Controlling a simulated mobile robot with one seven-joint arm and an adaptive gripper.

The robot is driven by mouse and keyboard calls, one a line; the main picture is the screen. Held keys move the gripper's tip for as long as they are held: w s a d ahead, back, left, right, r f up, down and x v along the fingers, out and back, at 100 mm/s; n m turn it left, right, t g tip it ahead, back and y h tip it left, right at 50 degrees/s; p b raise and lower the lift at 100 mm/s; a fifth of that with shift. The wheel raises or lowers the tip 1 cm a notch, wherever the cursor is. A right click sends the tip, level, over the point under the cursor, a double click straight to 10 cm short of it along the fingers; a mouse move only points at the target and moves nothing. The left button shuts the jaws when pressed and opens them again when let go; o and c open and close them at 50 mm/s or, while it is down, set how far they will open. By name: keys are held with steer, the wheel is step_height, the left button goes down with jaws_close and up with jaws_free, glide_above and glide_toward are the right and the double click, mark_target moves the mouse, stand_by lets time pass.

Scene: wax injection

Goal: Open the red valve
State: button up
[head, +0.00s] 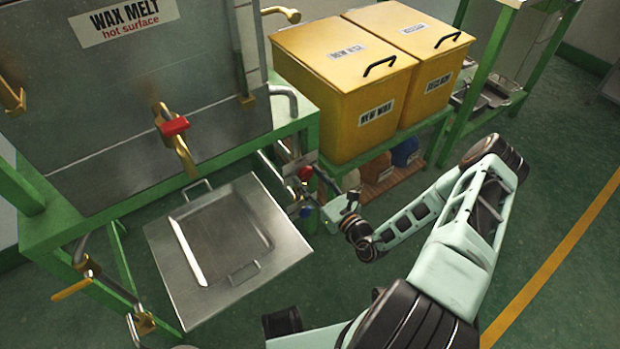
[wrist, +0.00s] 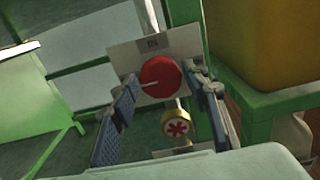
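A round red knob (wrist: 160,77) with a pale pointer line sits on a white plate in the wrist view. The red knob also shows in the head view (head: 305,173), by the green frame's corner post. My gripper (wrist: 164,92) is open, its two fingers apart on the left and right of the knob, with nothing held. Whether they touch it I cannot tell. Below the knob is a brass fitting with a red star-shaped mark (wrist: 177,124). In the head view my gripper (head: 304,192) is small beside the post. Another red handle (head: 174,127) sits on the tank's brass outlet.
A metal tray table (head: 280,262) stands left of my gripper. Yellow wax bins (head: 310,80) stand on a green rack behind it. The wax melt tank (head: 150,75) is at the upper left. Open green floor (head: 540,195) lies on the right.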

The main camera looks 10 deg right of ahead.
steer(key=c, duration=0.7)
